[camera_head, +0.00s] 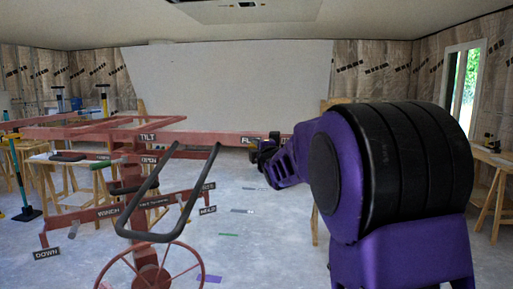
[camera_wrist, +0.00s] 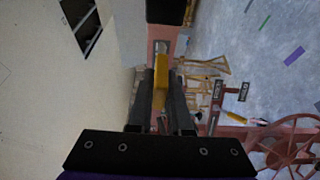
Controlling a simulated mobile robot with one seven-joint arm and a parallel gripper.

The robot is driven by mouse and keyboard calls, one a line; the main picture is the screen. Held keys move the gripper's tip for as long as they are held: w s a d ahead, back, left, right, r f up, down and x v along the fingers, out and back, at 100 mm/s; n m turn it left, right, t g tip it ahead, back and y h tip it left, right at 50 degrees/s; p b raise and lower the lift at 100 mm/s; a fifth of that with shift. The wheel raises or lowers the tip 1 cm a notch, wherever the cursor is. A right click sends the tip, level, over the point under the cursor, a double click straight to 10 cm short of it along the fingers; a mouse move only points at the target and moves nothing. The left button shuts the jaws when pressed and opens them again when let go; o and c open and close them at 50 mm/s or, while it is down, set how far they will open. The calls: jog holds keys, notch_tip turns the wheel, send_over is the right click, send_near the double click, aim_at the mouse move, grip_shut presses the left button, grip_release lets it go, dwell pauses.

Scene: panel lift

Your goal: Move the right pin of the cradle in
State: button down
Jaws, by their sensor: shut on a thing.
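The panel lift's red cradle (camera_head: 80,131) stretches across the left and middle of the head view, with a bar reaching right to my gripper (camera_head: 258,148). In the wrist view, the two dark fingers of my gripper (camera_wrist: 162,88) close on the yellow right pin (camera_wrist: 160,92). The pin lies against the red cradle bar (camera_wrist: 160,36), which shows beyond it. How deep the pin sits in the bar is hidden by the fingers and the bar. In the head view my own arm covers the right side.
The lift's mast carries a black looped handle (camera_head: 156,234), labelled levers and a red winch wheel (camera_head: 152,265). Wooden trestles (camera_head: 496,182) stand at the right and left. A large pale panel (camera_head: 230,90) stands at the back. The grey floor right of the wheel is mostly clear.

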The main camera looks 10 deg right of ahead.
jog(key=shift+w, duration=0.1)
dwell(0.5)
jog(key=w, duration=0.1)
jog(key=w+d, duration=0.1)
jog(key=w, duration=0.1)
jog(key=c, duration=0.8)
grip_release()
jog(key=shift+c, duration=0.2)
